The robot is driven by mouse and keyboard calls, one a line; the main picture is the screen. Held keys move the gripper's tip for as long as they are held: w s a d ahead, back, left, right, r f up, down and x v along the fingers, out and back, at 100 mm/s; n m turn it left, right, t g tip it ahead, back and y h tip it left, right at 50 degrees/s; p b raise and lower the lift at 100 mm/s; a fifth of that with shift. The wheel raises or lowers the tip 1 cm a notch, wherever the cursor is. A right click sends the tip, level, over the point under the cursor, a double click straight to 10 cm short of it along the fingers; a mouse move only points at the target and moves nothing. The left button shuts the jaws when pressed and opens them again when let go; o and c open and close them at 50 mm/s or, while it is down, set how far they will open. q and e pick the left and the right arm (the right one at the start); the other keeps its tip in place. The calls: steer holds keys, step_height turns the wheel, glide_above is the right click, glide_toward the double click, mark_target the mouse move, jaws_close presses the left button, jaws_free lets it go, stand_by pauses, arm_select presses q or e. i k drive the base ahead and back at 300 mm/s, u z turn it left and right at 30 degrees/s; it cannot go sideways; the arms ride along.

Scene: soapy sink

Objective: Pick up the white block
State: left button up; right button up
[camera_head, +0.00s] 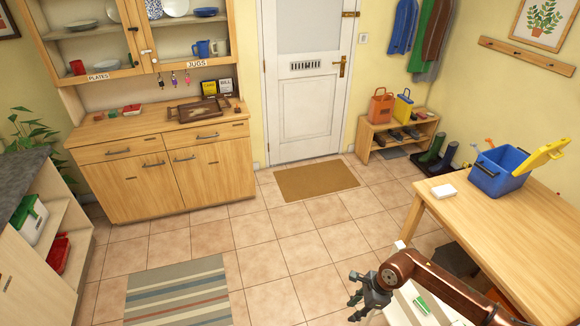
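The white block (444,191) is a small flat slab lying on the left part of the wooden table (462,228), near its far left corner. My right gripper (354,297) is at the lower right of the picture, beyond the table's left edge and well apart from the block. Its dark fingers look spread, with nothing visible between them. My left gripper is not in view.
A low shoe bench (395,140) and dark boots (437,158) are behind the table. The tiled floor left of the table is clear around a striped rug (178,292).

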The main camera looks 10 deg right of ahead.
mark_target(445, 191)
steer(key=z, duration=0.2)
steer(key=i, duration=2)
steer(key=z, duration=1.2)
steer(key=i, duration=2.05)
steer(key=z, duration=0.9)
steer(key=i, duration=0.2)
